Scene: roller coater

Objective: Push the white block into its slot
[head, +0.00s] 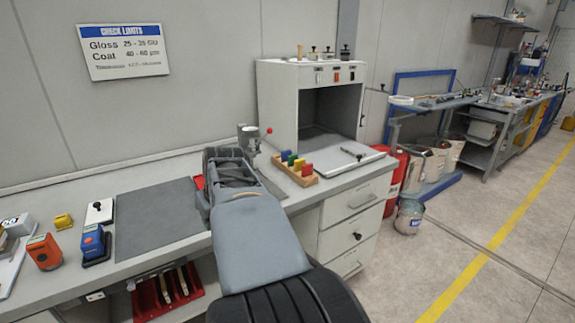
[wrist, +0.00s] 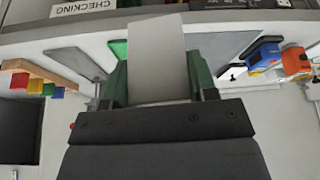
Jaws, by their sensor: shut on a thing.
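My gripper (wrist: 160,80) shows in the wrist view with a dark green finger on each side. It is shut on a pale, flat-faced piece that looks like the white block (wrist: 157,55), which sticks out past the fingertips. A wooden rack (head: 307,181) holds blue, green, yellow and red blocks on the bench in the head view. The rack also shows at the left of the wrist view (wrist: 45,70), apart from my gripper. In the head view my arm hides the held piece. I cannot make out an empty slot.
A grey mat (head: 157,217) lies on the bench left of my arm. Orange (head: 44,252) and blue (head: 92,241) devices stand farther left. An open-fronted cabinet (head: 277,100) stands behind the rack. A grey metal device with a red knob (head: 248,139) stands near the rack.

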